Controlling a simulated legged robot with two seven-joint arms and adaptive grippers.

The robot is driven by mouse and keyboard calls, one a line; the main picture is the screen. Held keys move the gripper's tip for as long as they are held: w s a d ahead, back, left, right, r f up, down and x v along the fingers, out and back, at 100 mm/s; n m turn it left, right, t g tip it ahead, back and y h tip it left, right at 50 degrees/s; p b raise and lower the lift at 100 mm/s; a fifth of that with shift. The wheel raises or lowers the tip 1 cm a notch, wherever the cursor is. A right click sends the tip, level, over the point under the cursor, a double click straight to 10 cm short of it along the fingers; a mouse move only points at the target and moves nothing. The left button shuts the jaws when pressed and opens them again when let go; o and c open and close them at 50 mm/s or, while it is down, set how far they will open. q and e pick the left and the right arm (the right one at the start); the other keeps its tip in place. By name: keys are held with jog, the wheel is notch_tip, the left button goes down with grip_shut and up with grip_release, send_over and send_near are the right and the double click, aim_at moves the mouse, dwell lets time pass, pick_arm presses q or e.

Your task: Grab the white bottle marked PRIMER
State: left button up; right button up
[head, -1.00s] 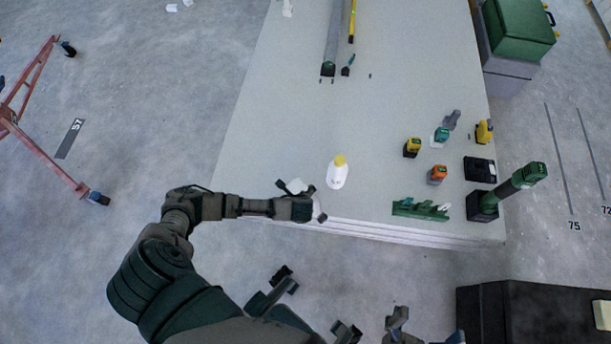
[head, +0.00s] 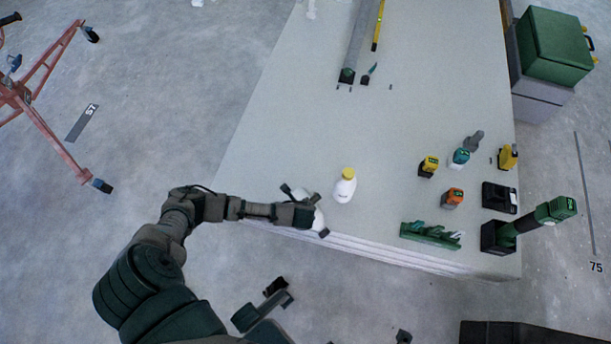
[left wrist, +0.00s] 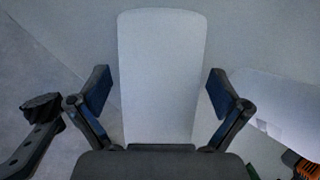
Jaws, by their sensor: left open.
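A white bottle with a yellow cap (head: 344,186) stands on the pale panel stack near its front edge; its small print is unreadable. A second white object (head: 318,222) is at my left gripper (head: 306,208), left of that bottle and largely hidden by the gripper. In the left wrist view, a tall white shape with rounded top corners (left wrist: 162,70) fills the space between the open fingers of my left gripper (left wrist: 160,92), with gaps at both sides. No PRIMER marking is readable on either.
To the right are yellow (head: 429,166), teal (head: 460,157) and orange (head: 452,198) tools, a green rack (head: 430,235) and a green-black upright tool (head: 525,225). A red wheeled frame (head: 45,125) stands far left.

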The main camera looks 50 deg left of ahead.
pick_arm(q)
jog(key=shift+f, duration=0.3)
dwell(0.4)
jog(key=c, duration=1.6)
jog(key=shift+s, duration=0.1)
jog(key=shift+c, duration=0.2)
